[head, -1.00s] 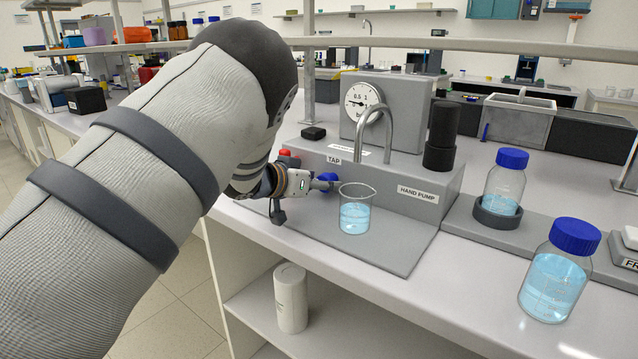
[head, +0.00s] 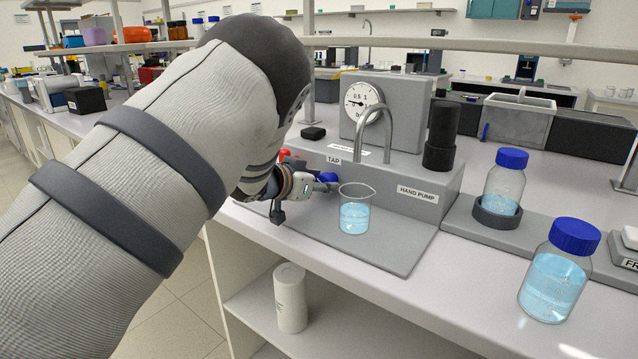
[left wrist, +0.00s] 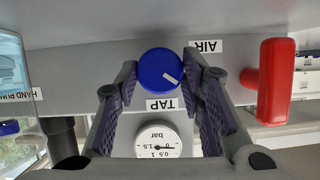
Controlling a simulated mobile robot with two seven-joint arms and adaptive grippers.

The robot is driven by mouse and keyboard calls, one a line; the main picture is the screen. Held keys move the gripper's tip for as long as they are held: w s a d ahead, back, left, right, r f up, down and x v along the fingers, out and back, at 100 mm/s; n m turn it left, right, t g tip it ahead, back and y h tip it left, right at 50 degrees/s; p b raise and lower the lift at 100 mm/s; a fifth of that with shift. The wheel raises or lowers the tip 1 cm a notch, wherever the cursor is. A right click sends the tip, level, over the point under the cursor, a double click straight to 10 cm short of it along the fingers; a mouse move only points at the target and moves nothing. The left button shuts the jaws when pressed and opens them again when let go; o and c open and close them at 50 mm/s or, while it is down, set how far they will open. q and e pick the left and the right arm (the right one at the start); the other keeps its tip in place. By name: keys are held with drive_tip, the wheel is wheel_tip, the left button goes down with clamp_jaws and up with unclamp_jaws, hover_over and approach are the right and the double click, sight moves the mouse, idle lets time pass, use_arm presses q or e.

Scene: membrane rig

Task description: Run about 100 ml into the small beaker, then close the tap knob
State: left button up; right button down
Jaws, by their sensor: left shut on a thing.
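The blue tap knob (left wrist: 161,70) is on the rig's front panel beside the TAP label, and part of it shows in the head view (head: 328,177). Its white mark points to the lower right in the upside-down left wrist view. My left gripper (head: 318,185) is shut on the knob, one finger on each side. The small beaker (head: 355,215) stands upright on the rig's base plate beneath the curved spout (head: 375,112). It holds pale blue liquid to roughly half its height; its graduations are too small to read. No stream is visible. My right gripper is not in view.
A red handle (left wrist: 277,80) is beside the knob, near the AIR label. The pressure gauge (head: 361,100) is on the rig. A black hand pump (head: 441,135) stands right of the spout. Two blue-capped bottles (head: 504,185) (head: 556,275) are farther right.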

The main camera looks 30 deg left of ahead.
use_arm(q)
drive_tip(key=m+y, duration=0.3)
drive_tip(key=m, duration=0.1)
drive_tip(key=shift+d+f+t, duration=0.15)
drive_tip(key=shift+d+t, duration=0.1)
drive_tip(key=shift+t, duration=0.05)
drive_tip(key=shift+d+f+m+t+y, duration=0.1)
drive_tip(key=shift+m+t+y, duration=0.5)
drive_tip(key=shift+m, duration=1)
drive_tip(key=shift+y, duration=0.3)
drive_tip(key=o, duration=1.1)
drive_tip(key=shift+o, duration=0.2)
drive_tip(key=shift+s, duration=0.15)
drive_tip(key=v, duration=0.7)
drive_tip(key=shift+r, duration=0.2)
drive_tip(key=shift+s+d+r, duration=0.1)
drive_tip(key=shift+s+d, duration=0.15)
drive_tip(key=shift+s, duration=0.05)
